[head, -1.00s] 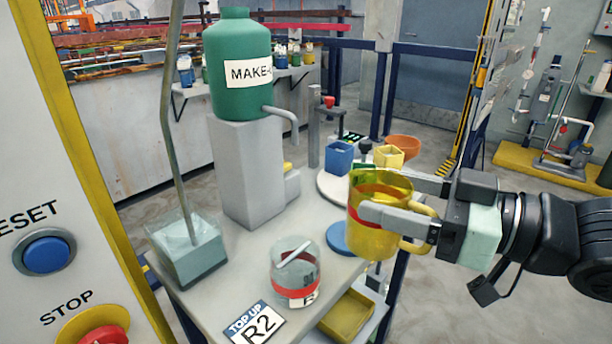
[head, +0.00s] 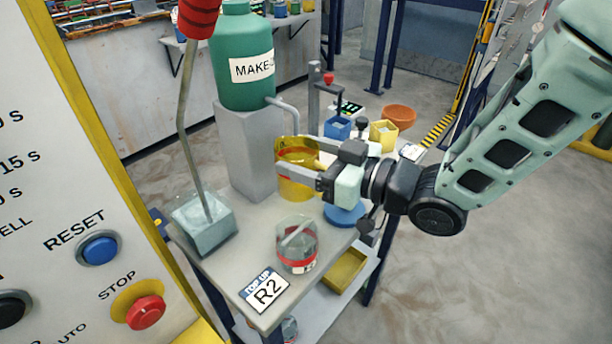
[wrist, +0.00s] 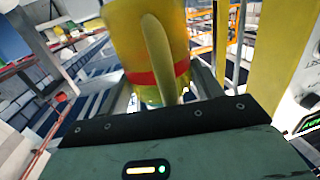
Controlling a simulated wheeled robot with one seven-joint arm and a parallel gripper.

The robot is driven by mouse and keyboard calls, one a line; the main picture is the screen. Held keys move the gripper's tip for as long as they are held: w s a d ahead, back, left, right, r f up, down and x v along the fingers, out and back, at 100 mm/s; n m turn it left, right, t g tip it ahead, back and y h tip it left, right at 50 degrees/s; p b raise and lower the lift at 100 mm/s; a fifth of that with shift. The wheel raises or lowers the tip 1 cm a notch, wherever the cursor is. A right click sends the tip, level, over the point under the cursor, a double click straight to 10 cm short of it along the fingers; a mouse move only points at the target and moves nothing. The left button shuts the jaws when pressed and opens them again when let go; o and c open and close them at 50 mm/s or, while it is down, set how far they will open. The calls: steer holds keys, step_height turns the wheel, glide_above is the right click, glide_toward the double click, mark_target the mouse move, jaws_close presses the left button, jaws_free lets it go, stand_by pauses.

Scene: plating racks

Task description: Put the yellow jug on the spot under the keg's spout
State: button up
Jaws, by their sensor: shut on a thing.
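The yellow jug (head: 292,186), translucent with a red band, is held by my gripper (head: 305,170) close to the keg's stand. The jug also shows in the wrist view (wrist: 150,50), upright between the fingers with its handle toward the camera. The green keg (head: 241,62) with a "MAKE-" label stands on a grey block (head: 245,150). Its grey spout (head: 287,112) reaches out to the right and bends down above the jug.
A clear beaker with a red band (head: 297,246) stands in front of the jug. A glass tank (head: 203,226) with a rod is at left. A blue cup (head: 337,128), yellow cup (head: 383,133) and orange bowl (head: 398,115) are behind. A control panel (head: 75,215) fills the left foreground.

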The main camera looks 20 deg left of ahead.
step_height(320, 180, down, 5)
steer(key=shift+r, duration=0.1)
steer(key=shift+a+f+p, duration=0.1)
steer(key=shift+f+p, duration=0.35)
steer(key=shift+w, duration=0.1)
steer(key=shift+f, duration=0.2)
steer(key=o, duration=0.6)
steer(key=shift+o, duration=0.5)
